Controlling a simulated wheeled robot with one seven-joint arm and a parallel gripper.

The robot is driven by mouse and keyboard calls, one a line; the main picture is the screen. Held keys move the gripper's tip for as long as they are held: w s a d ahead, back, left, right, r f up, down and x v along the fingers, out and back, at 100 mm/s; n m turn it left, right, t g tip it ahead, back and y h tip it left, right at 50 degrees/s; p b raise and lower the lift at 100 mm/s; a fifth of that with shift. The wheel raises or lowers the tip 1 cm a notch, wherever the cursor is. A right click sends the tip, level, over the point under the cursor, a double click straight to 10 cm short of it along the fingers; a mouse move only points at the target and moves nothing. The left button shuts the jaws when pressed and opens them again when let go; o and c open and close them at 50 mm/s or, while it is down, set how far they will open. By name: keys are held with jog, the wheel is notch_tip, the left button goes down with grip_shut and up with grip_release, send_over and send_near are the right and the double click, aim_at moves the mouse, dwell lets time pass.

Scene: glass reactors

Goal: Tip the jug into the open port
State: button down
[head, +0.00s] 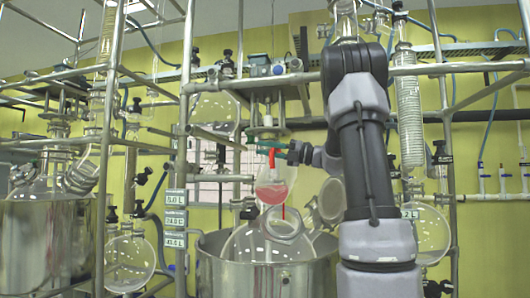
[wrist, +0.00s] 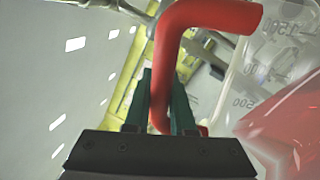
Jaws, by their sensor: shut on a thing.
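The jug (head: 273,186) is clear, with red liquid in its lower part and a red handle (wrist: 207,15). My gripper (head: 284,151) has its dark green fingers shut on the handle; they also show in the wrist view (wrist: 160,108). The jug hangs above the glass vessel (head: 244,245) in the steel pot. Its graduated wall (wrist: 270,65) shows in the wrist view, with a slanted liquid edge. A thin red streak (head: 284,212) shows just below the jug, over a wide glass neck (head: 284,225). I cannot tell whether this neck is the open port.
The steel pot (head: 210,270) stands below the jug. Another glass neck (head: 331,200) leans close to my arm. Metal frame poles (head: 183,120) and a crossbar stand around the jug. A round flask (head: 431,235) hangs right, and another steel pot (head: 45,245) stands left.

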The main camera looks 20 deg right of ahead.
jog(key=shift+w+d+r+m, duration=0.2)
jog(key=shift+w+r+m, duration=0.1)
jog(key=shift+r+m, duration=0.15)
jog(key=shift+w+d+r+m+t, duration=0.25)
jog(key=shift+w+d+r+m, duration=0.4)
jog(key=shift+w+r+m, duration=0.25)
jog(key=shift+w+d+r+m+t, duration=0.25)
jog(key=shift+w+d+r+m, duration=0.45)
jog(key=shift+w+m, duration=0.2)
jog(key=shift+w+d+r+m+t+h, duration=0.2)
jog(key=shift+w+d+r+m, duration=0.25)
jog(key=shift+w+m, duration=0.15)
jog(key=shift+w+d+r+m+t+h, duration=0.1)
jog(key=shift+w+d+r+m+h, duration=0.1)
jog(key=shift+w+d+r+m, duration=0.35)
jog(key=shift+w+d+r+m+t+h, duration=0.1)
jog(key=shift+w+d+m, duration=0.3)
jog(key=shift+w, duration=0.2)
jog(key=shift+w+d+r+m+t+h, duration=0.15)
jog(key=shift+w+d+m, duration=0.25)
jog(key=shift+w, duration=0.2)
jog(key=shift+w+d+r+m+t+h, duration=0.1)
jog(key=shift+w+d+m, duration=0.2)
jog(key=shift+w+m, duration=0.25)
jog(key=shift+w, duration=0.15)
dwell(1.0)
